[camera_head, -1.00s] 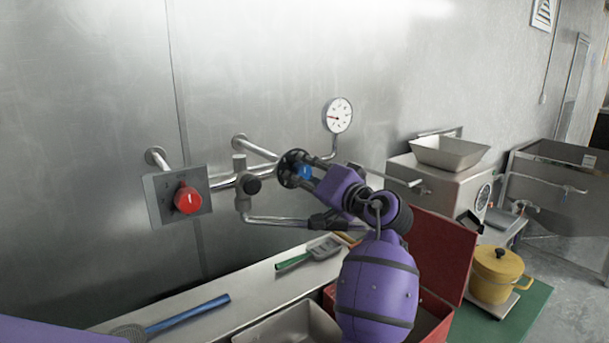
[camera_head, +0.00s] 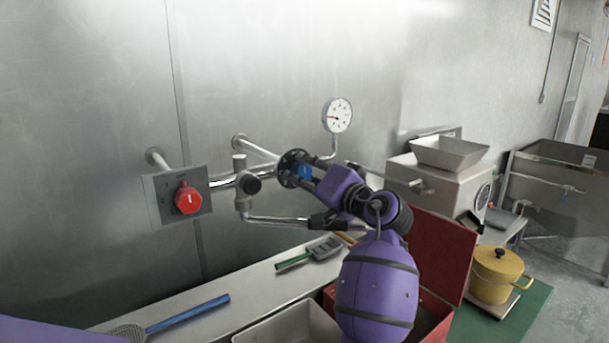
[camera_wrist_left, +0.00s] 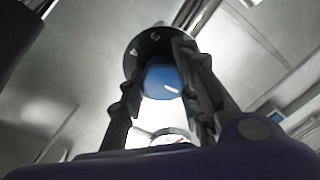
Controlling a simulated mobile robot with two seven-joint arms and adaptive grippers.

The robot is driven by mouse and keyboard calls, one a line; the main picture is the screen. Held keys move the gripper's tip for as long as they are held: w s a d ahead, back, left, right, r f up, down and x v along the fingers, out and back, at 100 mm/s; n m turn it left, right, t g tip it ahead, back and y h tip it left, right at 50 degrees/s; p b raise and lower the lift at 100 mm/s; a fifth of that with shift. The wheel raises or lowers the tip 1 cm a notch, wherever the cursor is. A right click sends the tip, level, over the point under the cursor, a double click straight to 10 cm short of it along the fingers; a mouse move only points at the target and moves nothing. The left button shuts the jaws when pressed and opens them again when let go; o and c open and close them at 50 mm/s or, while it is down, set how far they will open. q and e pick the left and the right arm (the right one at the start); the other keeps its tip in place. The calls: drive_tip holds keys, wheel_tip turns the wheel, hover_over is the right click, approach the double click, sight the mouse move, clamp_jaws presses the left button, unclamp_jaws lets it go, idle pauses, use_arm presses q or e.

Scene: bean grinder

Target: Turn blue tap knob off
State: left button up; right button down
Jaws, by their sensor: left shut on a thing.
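The blue tap knob (camera_head: 304,172) sits in front of a round black dial plate (camera_head: 290,168) on the wall pipe. My left gripper (camera_head: 309,172) is at the knob, with its fingers on both sides of it. In the left wrist view the blue knob (camera_wrist_left: 163,80) with a white mark lies between the two dark fingers of my left gripper (camera_wrist_left: 164,88), which are shut on it. The numbers 3 and 4 show on the dial plate (camera_wrist_left: 150,45) behind it. My right gripper is not in view.
A red knob (camera_head: 187,198) on a square metal plate is left on the same pipework. A pressure gauge (camera_head: 338,115) stands above the pipe. Below are a counter with a blue-handled strainer (camera_head: 188,313), a green-handled scoop (camera_head: 312,252) and an open red box (camera_head: 440,250).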

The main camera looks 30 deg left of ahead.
use_arm(q)
drive_tip(key=shift+w+d+r, duration=0.1)
drive_tip(key=shift+d+r, duration=0.05)
drive_tip(key=shift+r, duration=0.1)
idle(0.4)
drive_tip(key=o, duration=1.1)
drive_tip(key=shift+w+f, duration=0.1)
drive_tip(key=shift+f, duration=0.05)
drive_tip(key=v, duration=1.2)
drive_tip(key=shift+f, duration=0.15)
